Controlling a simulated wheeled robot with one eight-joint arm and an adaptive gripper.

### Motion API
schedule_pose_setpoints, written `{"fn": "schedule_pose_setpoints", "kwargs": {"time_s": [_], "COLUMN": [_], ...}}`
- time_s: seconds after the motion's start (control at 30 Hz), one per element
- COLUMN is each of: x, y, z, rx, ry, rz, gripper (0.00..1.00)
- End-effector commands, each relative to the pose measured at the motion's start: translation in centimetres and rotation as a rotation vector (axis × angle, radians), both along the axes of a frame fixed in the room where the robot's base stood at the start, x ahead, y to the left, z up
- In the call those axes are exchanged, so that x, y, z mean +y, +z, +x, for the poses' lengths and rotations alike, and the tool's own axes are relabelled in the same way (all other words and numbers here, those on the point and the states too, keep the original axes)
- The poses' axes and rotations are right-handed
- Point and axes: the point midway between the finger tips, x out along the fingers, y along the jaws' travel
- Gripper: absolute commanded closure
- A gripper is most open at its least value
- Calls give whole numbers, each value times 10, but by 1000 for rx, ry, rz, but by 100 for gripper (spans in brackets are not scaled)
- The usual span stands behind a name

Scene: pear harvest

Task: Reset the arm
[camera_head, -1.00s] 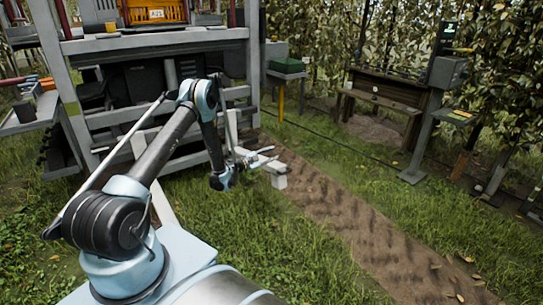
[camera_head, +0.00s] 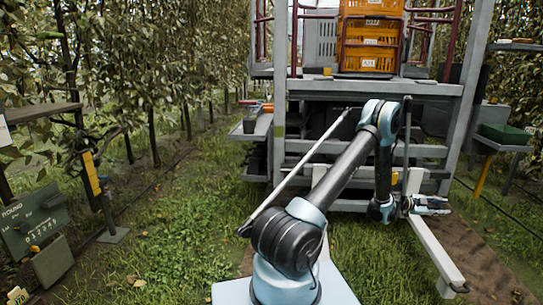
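My arm rises from the bottom middle of the head view, bends at a high elbow, and hangs down on the right. My gripper (camera_head: 428,205) is at its end, pointing right, in front of the grey platform frame (camera_head: 375,88). It is small in the picture, and I cannot tell whether its fingers are apart. No fruit shows in it.
Orange crates (camera_head: 371,28) are stacked on the platform. A pale beam (camera_head: 436,250) stretches over the ground close to my gripper. A green tray (camera_head: 505,134) stands on the right. A sign board (camera_head: 35,222) and post stand on the left. The grass strip left of my arm is open.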

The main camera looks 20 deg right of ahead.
Motion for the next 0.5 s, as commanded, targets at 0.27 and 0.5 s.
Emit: {"fn": "schedule_pose_setpoints", "kwargs": {"time_s": [0.27,0.5], "x": [49,104], "y": [66,114], "z": [69,116], "rx": [79,156], "ry": [83,168], "rz": [126,236], "gripper": [65,65]}}
